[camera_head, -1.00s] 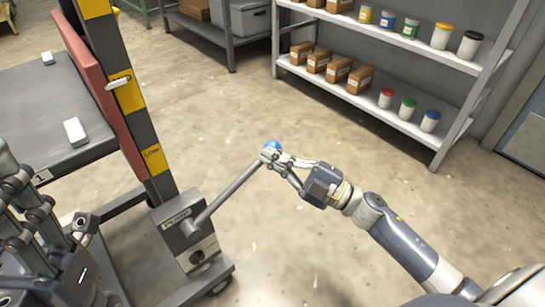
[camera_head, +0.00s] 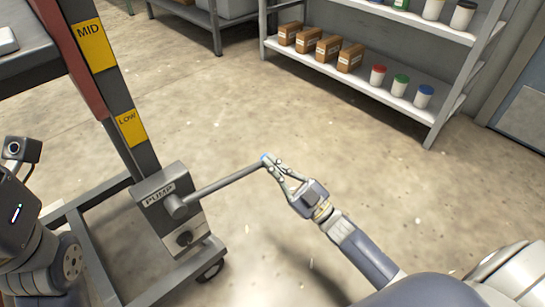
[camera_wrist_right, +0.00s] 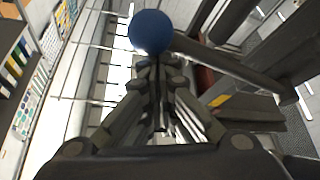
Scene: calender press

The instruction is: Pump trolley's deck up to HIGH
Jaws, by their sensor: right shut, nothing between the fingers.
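The trolley's grey deck (camera_head: 30,62) shows at the upper left, beside a post (camera_head: 112,85) with yellow MID (camera_head: 91,42) and LOW (camera_head: 130,127) labels. The deck's exact level against the labels is hard to tell. The grey PUMP box (camera_head: 172,212) sits at the post's foot. Its lever (camera_head: 228,180) points right and slightly up. My right gripper (camera_head: 270,164) is shut and empty, its tips at the lever's blue knob (camera_head: 264,157). In the right wrist view the knob (camera_wrist_right: 151,32) shows just beyond the shut fingertips (camera_wrist_right: 158,68); contact is unclear. My left gripper's fingers are out of view.
A shelf rack (camera_head: 365,85) with brown boxes (camera_head: 318,45) and coloured-lid jars (camera_head: 400,84) stands at the back. The trolley's base frame (camera_head: 150,290) and a caster (camera_head: 210,270) are low on the floor. Bare floor lies between trolley and rack.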

